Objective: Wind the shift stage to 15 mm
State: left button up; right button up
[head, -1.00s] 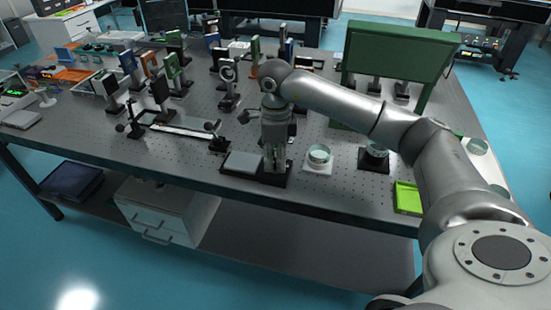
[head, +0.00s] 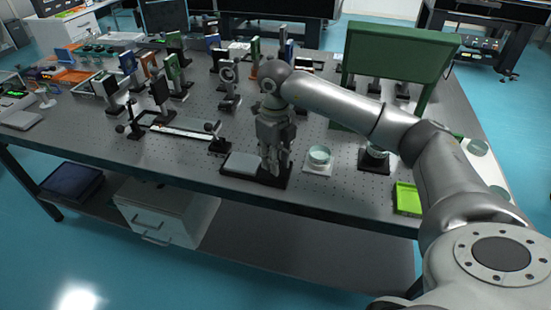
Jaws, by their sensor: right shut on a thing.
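The shift stage (head: 242,163) sits near the front edge of the optical table, with a flat grey plate on its left part and a dark base extending right. My right gripper (head: 275,167) points straight down over the right part of this base. Its fingers are shut on a small part there, apparently the stage's knob, which the fingers hide. I cannot read any scale or position on the stage. My left gripper is out of view.
A pale round dish on a white square (head: 317,168) and a dark round mount (head: 374,160) stand just right of the gripper. A lime tray (head: 408,198) is farther right. A green panel (head: 396,60) rises behind my arm. Several optic posts stand to the back left.

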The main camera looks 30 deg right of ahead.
dwell(0.4)
jog(key=o, duration=1.1)
jog(key=shift+c, duration=0.2)
notch_tip(320, 180, up, 12)
